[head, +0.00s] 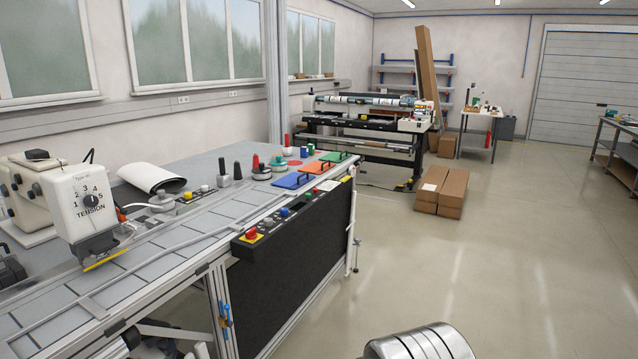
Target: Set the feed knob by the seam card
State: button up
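A cream machine head (72,210) stands at the left on the long bench. Its front carries a dark round dial (91,200) with numerals around it and the word TENSION below; the small upper label is too small to read surely. I see no knob marked feed. No card is clearly readable as a seam card. My gripper is not in view. A grey metal cylinder (420,345), possibly part of my arm, shows at the bottom edge.
The bench (150,270) has a control strip with a red stop button (251,234) on its right edge. A white roll (152,178) lies behind. Cardboard boxes (441,190) stand on the floor beyond. The floor right of the bench is clear.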

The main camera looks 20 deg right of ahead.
aim_at(268, 222)
jog(key=z, duration=0.15)
jog(key=i, duration=0.9)
jog(key=z, duration=0.3)
jog(key=i, duration=1.85)
jog(key=z, duration=0.05)
